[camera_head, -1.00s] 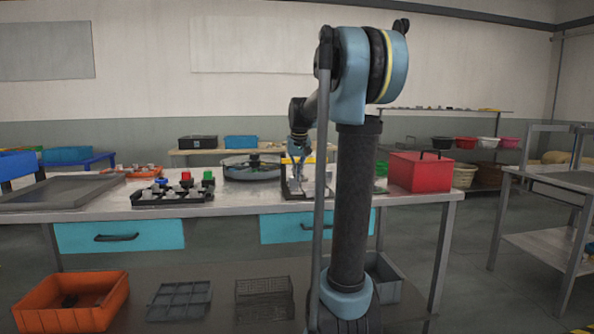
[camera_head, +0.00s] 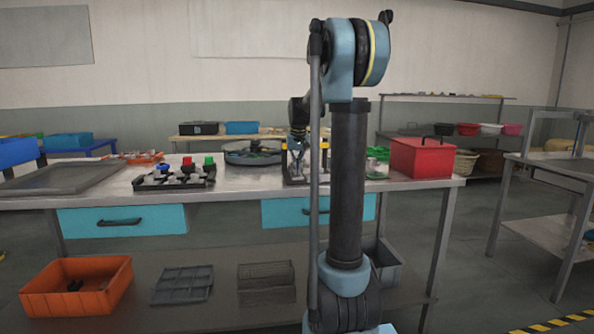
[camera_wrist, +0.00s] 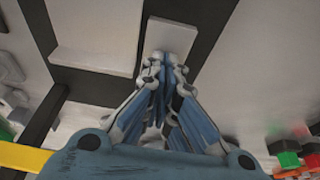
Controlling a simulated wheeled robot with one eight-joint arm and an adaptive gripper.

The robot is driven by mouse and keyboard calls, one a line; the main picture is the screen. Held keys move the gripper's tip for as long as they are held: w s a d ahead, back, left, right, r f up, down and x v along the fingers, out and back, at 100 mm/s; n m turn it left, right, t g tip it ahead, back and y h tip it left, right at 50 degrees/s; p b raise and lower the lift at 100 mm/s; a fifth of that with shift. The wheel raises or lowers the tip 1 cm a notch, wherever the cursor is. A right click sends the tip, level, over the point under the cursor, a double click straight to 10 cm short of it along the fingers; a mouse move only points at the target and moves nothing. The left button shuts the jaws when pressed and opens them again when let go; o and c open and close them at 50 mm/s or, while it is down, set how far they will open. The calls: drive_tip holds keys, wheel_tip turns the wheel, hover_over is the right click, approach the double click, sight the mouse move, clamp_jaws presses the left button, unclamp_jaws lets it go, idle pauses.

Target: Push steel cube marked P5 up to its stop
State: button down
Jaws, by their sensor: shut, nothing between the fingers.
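My gripper (camera_wrist: 165,72) is shut and empty, its fingertips together in the wrist view. A pale grey block (camera_wrist: 172,36) lies just beyond the fingertips, against a dark strip. It may be the steel cube, but no P5 mark can be read, and I cannot tell whether the fingertips touch it. A larger pale plate (camera_wrist: 95,32) lies to its left, between dark strips. In the head view my gripper (camera_head: 298,160) points down at a dark fixture (camera_head: 292,181) with yellow parts on the bench. The cube and its stop cannot be made out there.
On the steel bench (camera_head: 110,190), a black rack (camera_head: 174,182) with coloured parts stands left of the fixture. A round dark tray (camera_head: 250,156) is behind it. A red box (camera_head: 421,158) stands at the right. The bench front between rack and fixture is clear.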

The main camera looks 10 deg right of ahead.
drive_tip(key=shift+w, duration=0.1)
drive_tip(key=shift+w, duration=1.55)
drive_tip(key=shift+r, duration=0.1)
drive_tip(key=shift+w, duration=0.1)
